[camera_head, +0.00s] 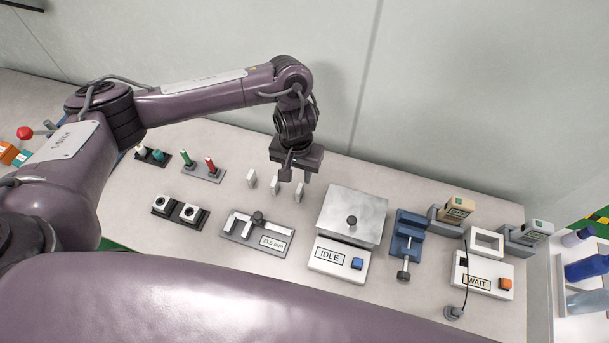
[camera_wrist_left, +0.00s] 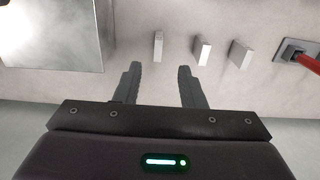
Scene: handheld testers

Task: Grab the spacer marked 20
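Three small pale upright spacers stand in a row on the bench in the head view: a left one (camera_head: 251,177), a middle one (camera_head: 273,185) and a right one (camera_head: 299,190). No marking on them is readable, so I cannot tell which is 20. My left gripper (camera_head: 296,177) points down at the right spacer. In the left wrist view this spacer (camera_wrist_left: 158,46) lies just ahead of the open, empty fingers (camera_wrist_left: 160,70), in line with the gap. The other two (camera_wrist_left: 202,52) (camera_wrist_left: 240,54) are right of the fingers there. My right gripper is not in view.
A metal-topped box with an IDLE display (camera_head: 330,256) stands close right of the spacers. A gauge reading about 33.5 mm (camera_head: 257,237) lies in front. A grey holder with green and red pins (camera_head: 203,173) is left. A blue clamp (camera_head: 408,235) stands further right.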

